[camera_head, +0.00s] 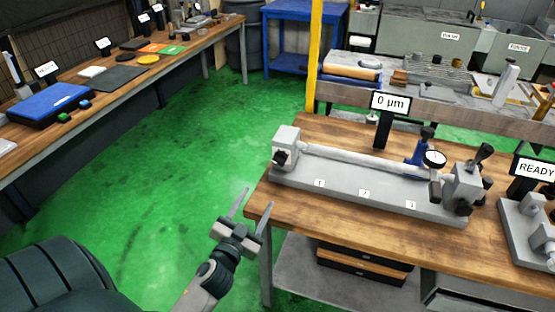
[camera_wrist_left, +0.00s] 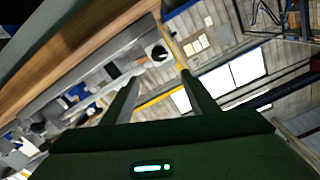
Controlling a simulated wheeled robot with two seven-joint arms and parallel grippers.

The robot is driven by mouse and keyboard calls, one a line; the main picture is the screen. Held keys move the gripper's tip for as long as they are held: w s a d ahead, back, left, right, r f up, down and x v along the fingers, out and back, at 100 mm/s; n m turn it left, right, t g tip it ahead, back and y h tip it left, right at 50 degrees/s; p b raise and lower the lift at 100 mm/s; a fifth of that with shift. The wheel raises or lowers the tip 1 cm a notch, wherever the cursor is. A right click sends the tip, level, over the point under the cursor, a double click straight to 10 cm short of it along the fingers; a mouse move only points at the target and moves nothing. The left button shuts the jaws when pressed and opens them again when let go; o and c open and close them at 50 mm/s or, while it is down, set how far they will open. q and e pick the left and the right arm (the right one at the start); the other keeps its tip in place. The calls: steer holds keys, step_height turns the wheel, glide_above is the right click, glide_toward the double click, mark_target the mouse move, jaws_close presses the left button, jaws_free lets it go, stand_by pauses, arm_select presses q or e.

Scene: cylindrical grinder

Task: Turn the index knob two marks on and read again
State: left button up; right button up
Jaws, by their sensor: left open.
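A grey bench fixture (camera_head: 345,190) with plates marked 1, 2 and 3 holds a long pale cylinder (camera_head: 365,160) between two end blocks. A black knob (camera_head: 280,157) is on the left block and more dark knobs (camera_head: 462,207) are on the right block; I cannot tell which is the index knob. A round dial gauge (camera_head: 435,158) stands by a blue holder near the right end. A display (camera_head: 390,101) behind reads 0 µm. My left gripper (camera_head: 253,200) is open and empty, left of the bench's front corner, apart from the fixture. Its fingers also show in the left wrist view (camera_wrist_left: 160,78).
The wooden bench (camera_head: 300,228) has a bare front strip. A second fixture (camera_head: 525,228) with a READY sign (camera_head: 535,169) stands at its right. A yellow post (camera_head: 314,55) rises behind. Green floor (camera_head: 150,190) is clear between this bench and the left one.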

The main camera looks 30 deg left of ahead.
arm_select(q)
steer(key=shift+d, duration=0.15)
steer(key=p, duration=0.4)
glide_toward(278, 163)
steer(key=x, duration=0.7)
steer(key=shift+w, duration=0.2)
steer(key=shift+x, duration=0.8)
steer(key=c, duration=1.1)
